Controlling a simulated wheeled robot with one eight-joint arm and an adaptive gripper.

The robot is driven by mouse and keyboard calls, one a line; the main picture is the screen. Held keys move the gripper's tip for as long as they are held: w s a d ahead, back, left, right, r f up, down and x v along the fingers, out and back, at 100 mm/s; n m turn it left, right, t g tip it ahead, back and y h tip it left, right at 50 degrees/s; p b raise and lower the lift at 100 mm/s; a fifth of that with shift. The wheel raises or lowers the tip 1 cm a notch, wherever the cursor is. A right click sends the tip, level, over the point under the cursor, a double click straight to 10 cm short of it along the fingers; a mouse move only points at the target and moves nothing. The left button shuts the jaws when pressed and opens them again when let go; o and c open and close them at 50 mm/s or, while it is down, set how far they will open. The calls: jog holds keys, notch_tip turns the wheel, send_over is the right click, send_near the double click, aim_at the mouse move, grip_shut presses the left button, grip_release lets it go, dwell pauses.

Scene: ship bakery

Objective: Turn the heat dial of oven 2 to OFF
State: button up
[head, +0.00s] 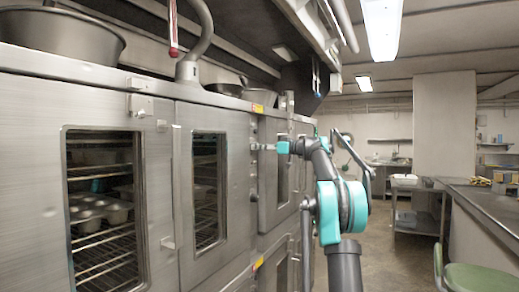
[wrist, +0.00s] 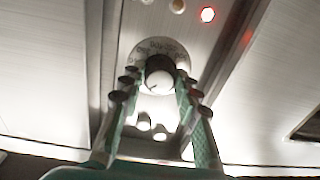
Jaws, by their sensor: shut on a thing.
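In the wrist view, a round dark dial with a pale front face (wrist: 160,80) sits on a narrow metal control panel (wrist: 133,32). A ring of markings surrounds it, too blurred to read. My gripper (wrist: 160,86) is shut on the dial, with one finger on each side. In the head view, my gripper (head: 268,147) reaches left to the oven front (head: 268,190); the dial itself is too small to make out there. No oven number can be read.
In the wrist view, a red lamp (wrist: 208,14) glows at the upper right of the panel, and pale knobs (wrist: 159,132) sit below the dial. In the head view, nearer oven doors (head: 110,180) stand at left. A counter (head: 480,205) and green stool (head: 472,277) stand at right.

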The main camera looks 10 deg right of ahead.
jog(key=shift+n, duration=4.2)
jog(key=o, duration=1.2)
jog(key=shift+c, duration=0.2)
jog(key=shift+d, duration=0.1)
jog(key=v, duration=1.1)
jog(key=shift+s+d+r, duration=0.2)
jog(key=shift+s+d, duration=0.05)
jog(key=shift+s, duration=0.05)
